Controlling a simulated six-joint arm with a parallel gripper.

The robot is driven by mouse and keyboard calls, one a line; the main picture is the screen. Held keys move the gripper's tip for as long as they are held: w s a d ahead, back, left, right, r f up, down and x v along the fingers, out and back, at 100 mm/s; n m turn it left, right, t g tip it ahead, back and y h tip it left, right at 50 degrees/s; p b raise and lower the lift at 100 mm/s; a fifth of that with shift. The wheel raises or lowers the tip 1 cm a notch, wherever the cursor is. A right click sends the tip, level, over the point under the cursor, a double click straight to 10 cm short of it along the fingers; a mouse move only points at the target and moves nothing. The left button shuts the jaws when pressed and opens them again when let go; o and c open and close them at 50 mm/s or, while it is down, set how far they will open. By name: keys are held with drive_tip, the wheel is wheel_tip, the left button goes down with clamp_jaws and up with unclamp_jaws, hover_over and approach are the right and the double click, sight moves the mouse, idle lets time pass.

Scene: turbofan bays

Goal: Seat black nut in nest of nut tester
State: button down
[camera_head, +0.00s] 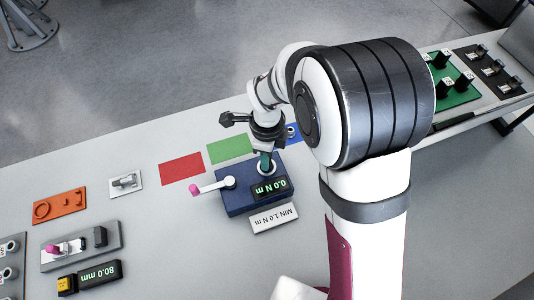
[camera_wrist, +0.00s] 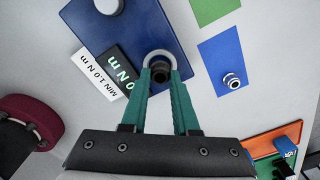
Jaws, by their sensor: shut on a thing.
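The nut tester (camera_head: 235,203) is a dark blue box with a green-lit display reading 0.0 N m and a white lever with a pink knob. It also shows in the wrist view (camera_wrist: 172,22). Its nest is a pale grey ring (camera_wrist: 158,56) on the top face, partly hidden by the fingertips. My gripper (camera_wrist: 160,78) has green fingers shut on the black nut (camera_wrist: 160,70), which overlaps the ring's near part in the wrist view. I cannot tell whether the nut is above or in the nest. In the head view my gripper (camera_head: 265,163) points down at the tester.
Red (camera_head: 181,168), green (camera_head: 230,148) and blue (camera_wrist: 221,58) mats lie behind the tester. A silver fitting (camera_wrist: 232,80) sits on the blue mat. A label plate (camera_head: 273,218) reads MIN 1.0 N m. Other fixtures stand at left; a green tray (camera_head: 459,98) is at right.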

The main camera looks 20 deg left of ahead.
drive_tip(key=shift+f, duration=0.2)
idle(0.5)
drive_tip(key=shift+f, duration=0.15)
drive_tip(key=shift+f, duration=0.5)
idle(0.3)
drive_tip(key=shift+c, duration=1)
unclamp_jaws()
drive_tip(key=shift+r, duration=3.5)
